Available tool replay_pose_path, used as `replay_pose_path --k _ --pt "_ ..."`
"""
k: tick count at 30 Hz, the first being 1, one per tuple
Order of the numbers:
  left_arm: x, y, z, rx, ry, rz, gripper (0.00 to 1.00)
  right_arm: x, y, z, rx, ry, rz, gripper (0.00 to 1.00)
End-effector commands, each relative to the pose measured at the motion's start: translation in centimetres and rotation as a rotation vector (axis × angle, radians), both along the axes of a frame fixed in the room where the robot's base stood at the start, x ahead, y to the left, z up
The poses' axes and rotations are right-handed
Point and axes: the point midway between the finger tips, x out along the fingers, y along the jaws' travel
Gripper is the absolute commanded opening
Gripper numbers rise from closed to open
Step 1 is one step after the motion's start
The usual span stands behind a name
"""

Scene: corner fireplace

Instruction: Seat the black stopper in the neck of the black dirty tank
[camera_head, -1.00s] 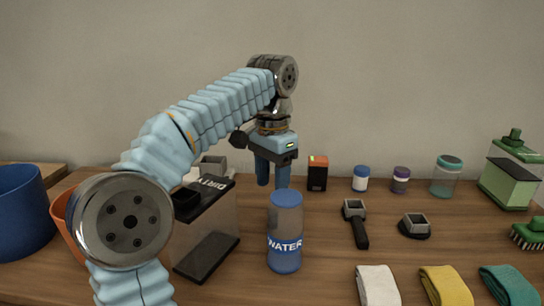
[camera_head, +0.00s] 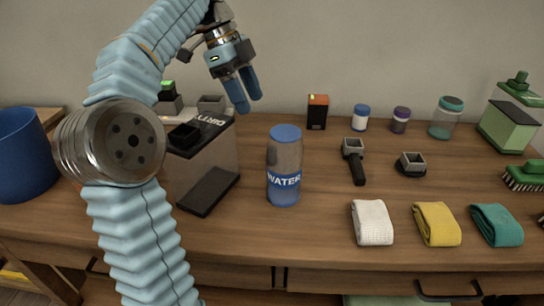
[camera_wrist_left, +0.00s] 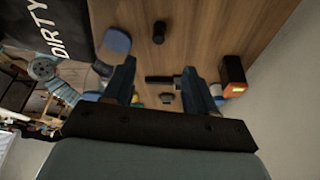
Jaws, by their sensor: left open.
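The black dirty tank (camera_head: 222,165), a clear-sided box with a black lid marked DIRTY, stands left of the water bottle. Its raised black neck (camera_head: 184,135) is on top at the left. The tank's dark marked top (camera_wrist_left: 55,25) fills the upper left of the left wrist view. A small upright black cylinder, seemingly the black stopper (camera_wrist_left: 158,33), stands on the table in that view; in the head view it seems hidden behind the bottle. My left gripper (camera_head: 247,101) is open and empty, above the table behind the tank and bottle, fingers pointing down. My right gripper is not in view.
The water bottle (camera_head: 284,160) stands close right of the tank. An orange-topped black box (camera_head: 317,114) and several jars stand along the wall. A black-handled tool (camera_head: 355,165) and folded cloths lie to the right. A blue bucket (camera_head: 22,160) is at far left.

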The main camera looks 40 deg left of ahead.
Motion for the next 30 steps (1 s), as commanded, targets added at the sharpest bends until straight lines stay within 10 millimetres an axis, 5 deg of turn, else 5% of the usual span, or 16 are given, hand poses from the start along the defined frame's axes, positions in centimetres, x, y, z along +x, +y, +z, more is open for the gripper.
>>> replay_pose_path --k 9,23,30 --pt "0.6 -2.4 -6.1 0.001 0.004 0.001 0.57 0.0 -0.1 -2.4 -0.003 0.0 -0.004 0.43" --pt "1.1 -4.8 -11.1 0.001 0.004 0.002 0.57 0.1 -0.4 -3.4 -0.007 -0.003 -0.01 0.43" --pt "1.2 -5.0 -11.5 0.001 0.003 0.002 0.57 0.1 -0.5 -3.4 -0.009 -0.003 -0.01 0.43"
